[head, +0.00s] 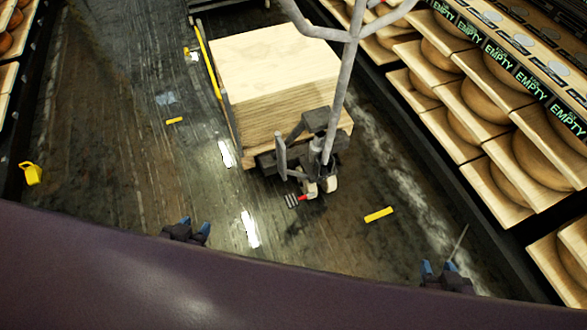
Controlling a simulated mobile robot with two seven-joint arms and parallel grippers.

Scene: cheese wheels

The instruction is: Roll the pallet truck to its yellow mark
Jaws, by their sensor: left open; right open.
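The pallet truck (320,145) stands on the dark floor in the upper middle, loaded with a pale wooden stack (275,65). Its grey handle (349,65) rises toward the top edge and forks there. One short yellow mark (378,214) lies on the floor to the right of its wheels. Another short yellow mark (174,121) lies left of the load. I cannot tell which belongs to the truck. My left gripper (196,225) is open and empty at the lower left. My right gripper (439,267) is open and empty at the lower right. Both are apart from the truck.
Shelves of cheese wheels (480,98) line the right side, with more at the far left. A yellow jug-like object (31,173) is on the left. A long yellow bar (208,62) runs beside the load. A small red-ended object (297,199) lies near the wheels. The left floor is mostly clear.

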